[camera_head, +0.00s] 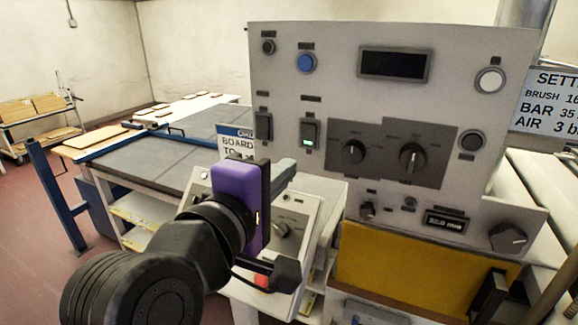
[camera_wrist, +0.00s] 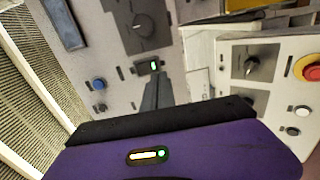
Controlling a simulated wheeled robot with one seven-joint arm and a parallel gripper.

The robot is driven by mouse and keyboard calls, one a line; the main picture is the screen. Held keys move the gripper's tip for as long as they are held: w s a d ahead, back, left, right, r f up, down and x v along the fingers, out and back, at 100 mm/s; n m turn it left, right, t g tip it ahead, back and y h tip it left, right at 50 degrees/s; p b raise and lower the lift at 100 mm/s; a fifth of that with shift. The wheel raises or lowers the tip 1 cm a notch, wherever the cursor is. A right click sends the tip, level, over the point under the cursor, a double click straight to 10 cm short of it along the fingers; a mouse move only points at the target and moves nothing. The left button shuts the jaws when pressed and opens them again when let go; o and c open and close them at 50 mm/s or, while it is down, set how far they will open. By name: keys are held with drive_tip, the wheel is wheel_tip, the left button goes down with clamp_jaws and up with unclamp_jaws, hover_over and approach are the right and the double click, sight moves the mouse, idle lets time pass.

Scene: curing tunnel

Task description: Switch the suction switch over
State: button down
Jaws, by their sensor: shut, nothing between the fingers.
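A grey control panel (camera_head: 340,90) carries two rocker switches. The left rocker (camera_head: 263,127) is dark. Their labels are too small to read, so I cannot tell which is the suction switch. My gripper (camera_head: 287,167), on a purple body, is shut and empty, a little below the lit rocker in the head view. In the wrist view its fingertips (camera_wrist: 156,82) point at that rocker; I cannot tell whether they touch it.
A blue button (camera_head: 305,62), two selector knobs (camera_head: 413,157) and a dark display (camera_head: 394,63) share the panel. A smaller console (camera_head: 300,215) with a red button (camera_wrist: 308,68) stands lower beside my gripper. A yellow panel (camera_head: 410,265) lies below. A grey table (camera_head: 165,160) is behind left.

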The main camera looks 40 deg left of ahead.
drive_tip(key=f+b+v, duration=0.1)
drive_tip(key=v, duration=0.5)
drive_tip(key=shift+s+f, duration=0.2)
drive_tip(key=shift+s, duration=0.15)
drive_tip(key=shift+d, duration=0.1)
